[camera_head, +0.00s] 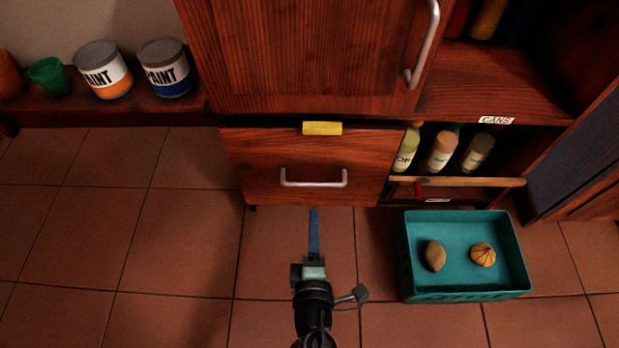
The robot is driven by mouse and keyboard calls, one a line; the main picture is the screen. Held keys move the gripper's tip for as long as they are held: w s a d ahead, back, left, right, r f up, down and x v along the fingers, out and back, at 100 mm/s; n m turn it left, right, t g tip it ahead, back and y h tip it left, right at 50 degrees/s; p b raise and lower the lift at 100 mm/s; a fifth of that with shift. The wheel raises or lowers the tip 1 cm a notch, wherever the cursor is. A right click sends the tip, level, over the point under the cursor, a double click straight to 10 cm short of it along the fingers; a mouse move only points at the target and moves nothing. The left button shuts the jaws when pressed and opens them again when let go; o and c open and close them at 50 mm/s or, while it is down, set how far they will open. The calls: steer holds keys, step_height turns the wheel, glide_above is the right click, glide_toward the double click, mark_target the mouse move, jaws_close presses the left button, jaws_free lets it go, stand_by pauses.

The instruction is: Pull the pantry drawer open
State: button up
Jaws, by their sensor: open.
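The drawer (260,165) is a reddish-brown wooden front low in the cabinet, below a tall door. It looks shut, with no inside showing. Its silver bar handle (313,184) runs level across the front. My gripper (314,213) is in front of the drawer, with its blue fingers pointing at the handle from the near side. The fingers overlap in this view, so the space between them is hidden. The gripper is open and empty. Its tips appear just short of the handle, not around it. A yellow block or label (322,128) is at the drawer's top edge.
A teal crate (466,295) with two small items stands on the floor to the right. Bottles (442,150) stand behind a wooden rail (455,182) right of the drawer. Paint cans (103,72) sit on a low shelf at left. The tiled floor at left is clear.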

mark_target(315, 186)
steer(key=b+x, duration=0.1)
steer(key=x, duration=1.1)
steer(key=shift+r+b, duration=0.15)
steer(key=shift+b, duration=0.25)
steer(key=shift+c, duration=0.3)
jaws_close()
steer(key=shift+d, duration=0.1)
stand_by(0.3)
